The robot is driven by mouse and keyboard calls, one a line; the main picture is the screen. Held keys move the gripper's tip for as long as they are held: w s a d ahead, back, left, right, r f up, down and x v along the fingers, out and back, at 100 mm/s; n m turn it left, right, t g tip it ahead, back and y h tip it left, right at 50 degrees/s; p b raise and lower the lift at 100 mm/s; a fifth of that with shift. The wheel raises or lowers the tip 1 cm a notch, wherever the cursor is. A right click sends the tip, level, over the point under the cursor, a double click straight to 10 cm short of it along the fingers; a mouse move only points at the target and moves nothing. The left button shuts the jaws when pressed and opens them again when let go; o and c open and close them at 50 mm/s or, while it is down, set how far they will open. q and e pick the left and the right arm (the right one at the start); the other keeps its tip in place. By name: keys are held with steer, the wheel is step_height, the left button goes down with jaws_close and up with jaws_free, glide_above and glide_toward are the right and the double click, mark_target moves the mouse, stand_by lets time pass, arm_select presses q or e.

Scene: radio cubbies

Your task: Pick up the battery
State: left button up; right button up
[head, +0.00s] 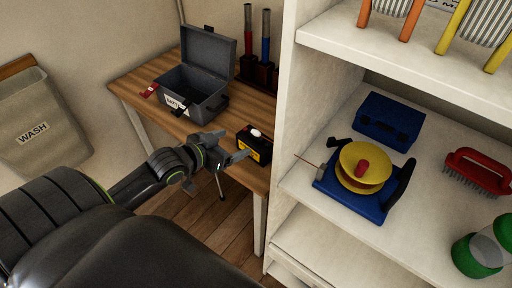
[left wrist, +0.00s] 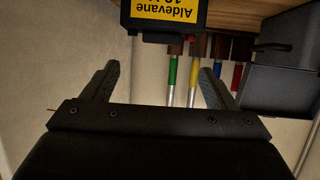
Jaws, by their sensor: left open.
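The battery (head: 254,147) is a black block with a yellow label, standing on the wooden table near its front right edge. It also shows upside down at the top of the left wrist view (left wrist: 166,13), cut off by the frame, beyond the fingertips. My left gripper (head: 231,147) is open and empty, just left of the battery in the head view. Its two fingers (left wrist: 159,76) are spread apart with nothing between them. I cannot tell whether a finger touches the battery. My right gripper is not in view.
An open grey case (head: 193,92) with a label stands on the table (head: 132,88), left of the battery. Tubes in a rack (head: 259,45) stand behind. A white shelf unit (head: 288,130) rises close at the right, holding a yellow reel (head: 352,168) and a blue box (head: 388,120).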

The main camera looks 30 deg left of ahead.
mark_target(254, 136)
arm_select(q)
steer(key=x, duration=1)
steer(key=shift+s+f, duration=0.1)
steer(key=shift+f, duration=0.1)
steer(key=shift+a, duration=0.1)
jaws_close()
steer(key=shift+r, duration=0.1)
